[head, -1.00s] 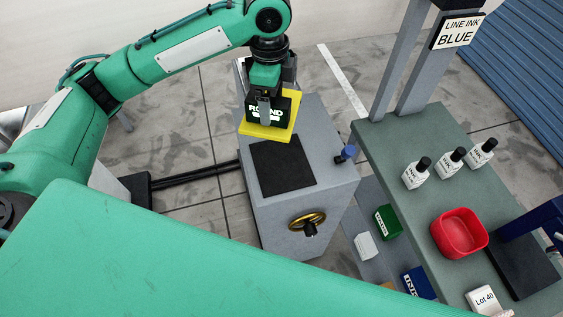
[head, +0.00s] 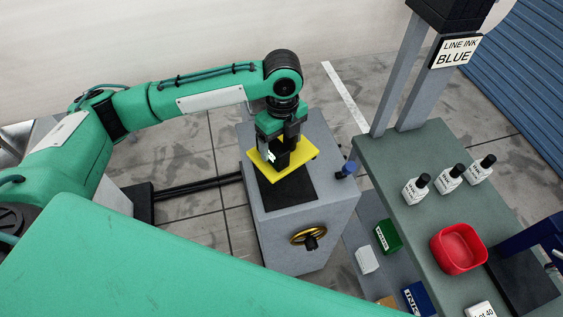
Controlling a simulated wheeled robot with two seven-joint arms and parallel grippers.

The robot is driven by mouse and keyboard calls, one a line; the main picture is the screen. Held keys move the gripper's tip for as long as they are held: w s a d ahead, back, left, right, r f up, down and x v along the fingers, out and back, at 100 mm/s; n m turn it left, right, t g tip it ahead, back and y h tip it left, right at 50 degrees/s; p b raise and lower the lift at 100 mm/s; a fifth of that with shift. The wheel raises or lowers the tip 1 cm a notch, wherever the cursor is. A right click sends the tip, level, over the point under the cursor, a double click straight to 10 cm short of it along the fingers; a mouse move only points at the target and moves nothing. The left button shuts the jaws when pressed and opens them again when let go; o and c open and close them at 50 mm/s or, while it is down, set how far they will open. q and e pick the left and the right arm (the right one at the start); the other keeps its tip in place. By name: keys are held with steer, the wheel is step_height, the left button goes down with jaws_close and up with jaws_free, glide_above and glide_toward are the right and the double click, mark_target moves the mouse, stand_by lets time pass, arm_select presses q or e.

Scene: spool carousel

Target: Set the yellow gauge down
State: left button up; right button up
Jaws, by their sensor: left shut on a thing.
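The yellow gauge (head: 302,154) is a flat yellow plate with a black block on top, in the head view. My left gripper (head: 277,146) is shut on its black block from above. The plate hangs over the rear part of the black pad (head: 290,194) on the grey pedestal (head: 334,216) and hides that part. The plate looks roughly level; I cannot tell whether it touches the pad. Lettering on the block is mostly hidden by the gripper. My right gripper is not in view.
A brass handwheel (head: 308,237) is on the pedestal's front and a blue knob (head: 347,168) at its right. The green-grey table (head: 400,235) at right holds several ink bottles (head: 450,178) and a red bowl (head: 459,249). Small boxes (head: 388,236) lie on a lower shelf.

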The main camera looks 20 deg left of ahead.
arm_select(q)
step_height(320, 180, down, 5)
steer(key=shift+f+p, duration=0.2)
steer(key=shift+p, duration=0.35)
steer(key=shift+f, duration=0.5)
step_height(320, 180, down, 4)
steer(key=shift+r+p, duration=0.2)
steer(key=shift+p, duration=0.35)
steer(key=o, duration=1.6)
